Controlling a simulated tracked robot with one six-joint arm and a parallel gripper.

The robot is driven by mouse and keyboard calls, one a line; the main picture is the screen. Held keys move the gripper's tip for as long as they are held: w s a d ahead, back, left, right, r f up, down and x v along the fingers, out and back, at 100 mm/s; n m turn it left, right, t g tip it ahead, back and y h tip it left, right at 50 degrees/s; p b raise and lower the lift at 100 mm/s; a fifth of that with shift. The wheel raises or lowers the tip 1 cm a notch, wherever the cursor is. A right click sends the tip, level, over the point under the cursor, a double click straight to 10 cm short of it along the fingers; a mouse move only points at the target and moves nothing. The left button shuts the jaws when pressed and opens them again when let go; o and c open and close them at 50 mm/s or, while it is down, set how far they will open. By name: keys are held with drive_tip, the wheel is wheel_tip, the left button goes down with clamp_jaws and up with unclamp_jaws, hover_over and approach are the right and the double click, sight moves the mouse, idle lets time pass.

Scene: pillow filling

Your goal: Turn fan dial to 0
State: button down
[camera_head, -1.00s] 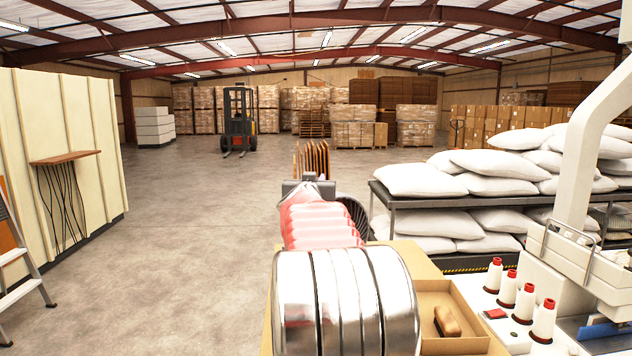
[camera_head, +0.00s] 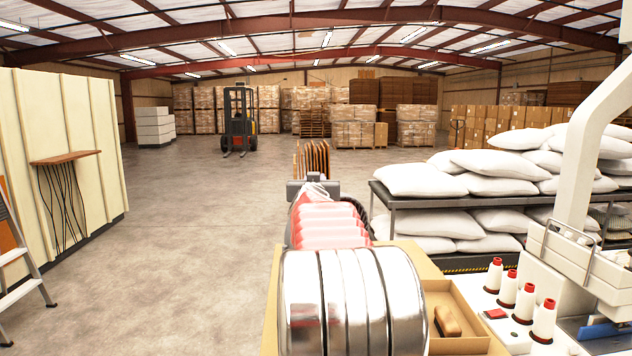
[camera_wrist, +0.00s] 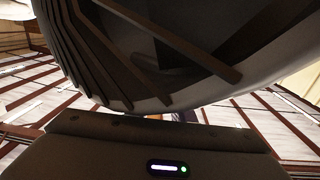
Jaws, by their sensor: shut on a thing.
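The fan (camera_wrist: 110,55) fills the top of the wrist view as a large dark rounded housing with ribs along its left side. In the head view only a dark edge of the fan (camera_head: 380,226) shows behind my arm. My gripper (camera_wrist: 178,116) lies between my grey wrist body and the underside of the fan, shut on a small part there, taken as the fan dial. The fingertips and the dial are mostly hidden, so the dial's setting cannot be read. In the head view my arm covers the gripper.
A cardboard box (camera_head: 470,345) holding a brown-handled thing (camera_head: 447,321) is right of my arm. Thread cones (camera_head: 526,302) stand by a white machine (camera_head: 585,150). White pillows (camera_head: 500,165) fill a rack behind. A stepladder (camera_head: 30,265) stands left; the floor (camera_head: 180,270) there is clear.

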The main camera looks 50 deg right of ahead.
drive_tip(key=shift+w+a, duration=0.1)
drive_tip(key=c, duration=1.5)
unclamp_jaws()
drive_tip(key=shift+c, duration=0.2)
drive_tip(key=v, duration=1.3)
drive_tip(key=shift+s+a, duration=0.3)
